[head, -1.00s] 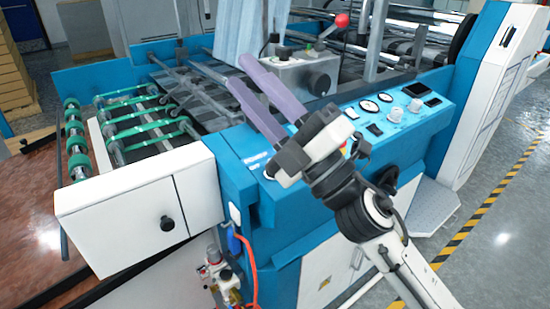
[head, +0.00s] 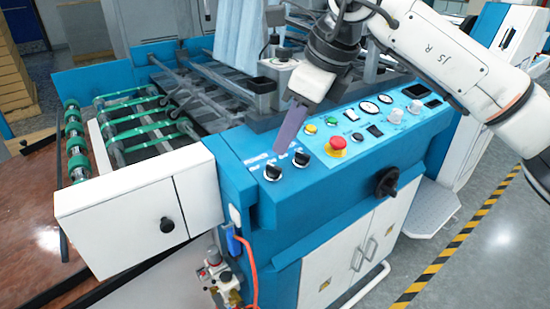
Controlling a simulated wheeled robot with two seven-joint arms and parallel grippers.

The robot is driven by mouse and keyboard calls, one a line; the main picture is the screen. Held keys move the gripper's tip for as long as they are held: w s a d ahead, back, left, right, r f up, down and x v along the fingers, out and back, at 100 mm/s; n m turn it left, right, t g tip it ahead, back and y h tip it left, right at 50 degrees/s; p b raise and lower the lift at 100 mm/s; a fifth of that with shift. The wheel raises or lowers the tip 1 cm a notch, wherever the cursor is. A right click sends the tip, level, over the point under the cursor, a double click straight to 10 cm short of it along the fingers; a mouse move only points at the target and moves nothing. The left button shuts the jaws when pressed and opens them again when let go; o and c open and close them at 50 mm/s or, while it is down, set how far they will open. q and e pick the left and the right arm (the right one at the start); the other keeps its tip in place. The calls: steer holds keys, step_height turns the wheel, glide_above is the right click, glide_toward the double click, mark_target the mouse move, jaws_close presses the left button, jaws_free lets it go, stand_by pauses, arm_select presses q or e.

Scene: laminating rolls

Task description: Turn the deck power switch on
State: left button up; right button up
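The blue control panel (head: 350,165) carries two black rotary knobs at its left end, a front-left knob (head: 272,172) and a second knob (head: 301,158). Small white labels lie beside them, too small to read, so I cannot tell which is the deck power switch. My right gripper (head: 284,150) points down at the panel, its purple finger tip just behind and between the two knobs. Only one finger shows clearly, so its opening is unclear. I cannot tell whether it touches the panel. My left gripper is not in view.
A red emergency button (head: 336,147) on a yellow base stands right of the knobs. A black handwheel (head: 387,181) sticks out of the front. A white box (head: 140,205) and green-belted rollers (head: 140,122) are at left.

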mark_target(272, 165)
steer(key=x, duration=0.7)
steer(key=shift+a+f, duration=0.2)
steer(key=shift+f, duration=0.15)
jaws_close()
